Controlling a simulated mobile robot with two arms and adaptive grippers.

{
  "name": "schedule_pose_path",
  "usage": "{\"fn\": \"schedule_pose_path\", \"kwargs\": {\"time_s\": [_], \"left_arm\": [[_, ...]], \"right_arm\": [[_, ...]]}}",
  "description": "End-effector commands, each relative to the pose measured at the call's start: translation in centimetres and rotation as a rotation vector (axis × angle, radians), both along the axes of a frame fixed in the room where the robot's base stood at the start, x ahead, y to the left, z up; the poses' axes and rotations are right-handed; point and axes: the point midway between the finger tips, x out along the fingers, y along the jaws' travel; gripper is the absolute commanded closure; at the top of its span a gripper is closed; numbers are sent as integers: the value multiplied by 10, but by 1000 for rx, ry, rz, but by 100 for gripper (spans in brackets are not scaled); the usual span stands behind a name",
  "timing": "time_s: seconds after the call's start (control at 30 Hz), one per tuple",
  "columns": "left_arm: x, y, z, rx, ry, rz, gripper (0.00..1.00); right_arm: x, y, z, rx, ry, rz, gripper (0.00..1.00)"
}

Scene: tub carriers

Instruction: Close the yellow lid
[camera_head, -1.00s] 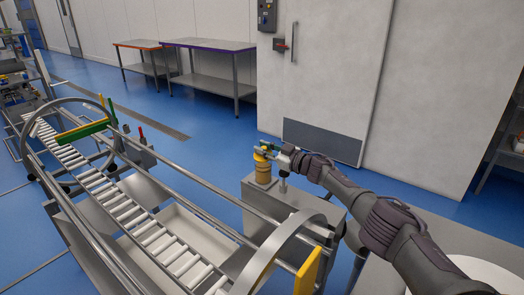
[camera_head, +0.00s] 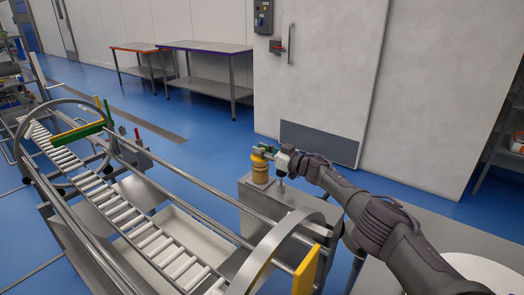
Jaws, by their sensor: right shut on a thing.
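A yellow, stacked round piece (camera_head: 260,170) stands upright on a grey metal box beside the conveyor. I cannot tell whether its top is the yellow lid. My right gripper (camera_head: 264,151) is at the top of this piece, coming from the right, and is shut on it; the fingers hide part of the top. An upright yellow plate (camera_head: 305,272) stands at the conveyor's near end, apart from the gripper. My left gripper is not in view.
The roller conveyor (camera_head: 125,215) with round metal hoops and rails runs along the left. The metal box (camera_head: 300,196) stands close under my right gripper. Two tables (camera_head: 205,46) stand by the back wall. Blue floor is clear between them and the conveyor.

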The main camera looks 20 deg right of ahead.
Motion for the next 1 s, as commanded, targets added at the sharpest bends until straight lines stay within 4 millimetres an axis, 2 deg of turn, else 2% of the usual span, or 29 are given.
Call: {"fn": "schedule_pose_path", "kwargs": {"time_s": [0.03, 0.07, 0.2, 0.67, 0.87, 1.0], "left_arm": [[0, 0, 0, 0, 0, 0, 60], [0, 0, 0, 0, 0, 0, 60], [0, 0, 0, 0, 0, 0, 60], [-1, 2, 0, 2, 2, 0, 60], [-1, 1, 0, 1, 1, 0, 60], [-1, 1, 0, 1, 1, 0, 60]], "right_arm": [[0, 0, -2, -2, 3, 0, 100], [0, 0, -2, -2, 3, 0, 78], [0, 0, -2, -2, 3, -1, 54], [-5, -4, -1, -1, 0, -1, 54], [-23, -14, -2, -4, 1, 0, 54], [-45, -27, -2, -3, 2, 0, 54]]}}
